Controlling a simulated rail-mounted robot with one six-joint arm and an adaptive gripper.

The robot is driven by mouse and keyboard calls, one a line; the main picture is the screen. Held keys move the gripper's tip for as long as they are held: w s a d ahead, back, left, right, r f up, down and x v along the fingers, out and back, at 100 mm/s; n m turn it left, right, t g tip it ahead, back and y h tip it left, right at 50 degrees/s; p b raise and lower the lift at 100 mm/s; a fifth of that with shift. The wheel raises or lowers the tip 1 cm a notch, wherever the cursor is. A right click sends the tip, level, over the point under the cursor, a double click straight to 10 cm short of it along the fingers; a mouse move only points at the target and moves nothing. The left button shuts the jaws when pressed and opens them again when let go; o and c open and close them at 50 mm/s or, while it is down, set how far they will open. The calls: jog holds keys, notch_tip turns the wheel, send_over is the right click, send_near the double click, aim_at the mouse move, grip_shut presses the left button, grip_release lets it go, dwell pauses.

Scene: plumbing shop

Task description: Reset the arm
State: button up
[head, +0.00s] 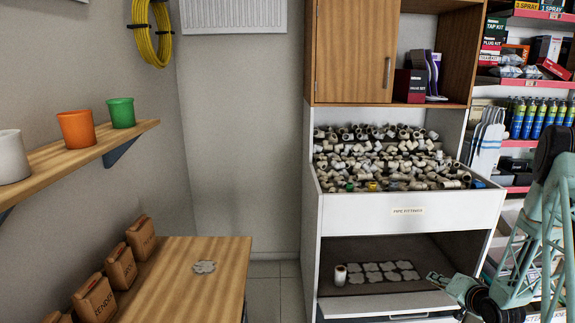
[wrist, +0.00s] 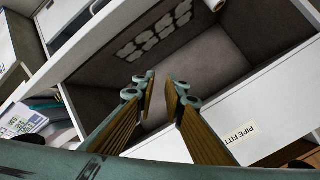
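My gripper (head: 436,279) is at the lower right of the head view, in front of the open lower bay (head: 350,302) of the white pipe-fittings cabinet (head: 345,213). In the wrist view my gripper (wrist: 160,90) points toward the bay's dark interior. Its two ribbed fingers stand apart with a narrow gap, and nothing is between them. My arm reaches in from the right side of the head view.
The lower bay holds several flat pale pieces (head: 372,277) and a small white cylinder (head: 340,275). Fittings (head: 385,160) fill the bin above. Stocked shelves (head: 522,140) stand right. A wooden table (head: 225,262) and a wall shelf (head: 70,155) with cups are left. Some floor (head: 275,270) is clear.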

jog(key=s+a+r+n+g+h, duration=0.1)
jog(key=a+r, duration=0.2)
jog(key=r, duration=0.7)
jog(key=a+r+n+g+h, duration=0.1)
jog(key=a+r, duration=0.1)
jog(key=r, duration=0.7)
jog(key=s+a+r+n+g, duration=0.1)
jog(key=s+a+r, duration=0.45)
jog(key=r, duration=0.35)
jog(key=s+a+r+n+g, duration=0.1)
jog(key=s+a+r, duration=0.4)
jog(key=s+r, duration=0.25)
jog(key=s+a+r+n+g, duration=0.1)
jog(key=s+a+r, duration=0.45)
jog(key=s, duration=0.45)
jog(key=s+a+r+n+g, duration=0.1)
jog(key=s+a+r, duration=0.45)
jog(key=s, duration=0.55)
jog(key=s+a+n+g, duration=0.1)
jog(key=s+a, duration=0.4)
jog(key=s, duration=0.7)
jog(key=s+a+n+g+y, duration=0.1)
jog(key=s+a, duration=0.4)
jog(key=s, duration=0.7)
jog(key=shift+r, duration=0.45)
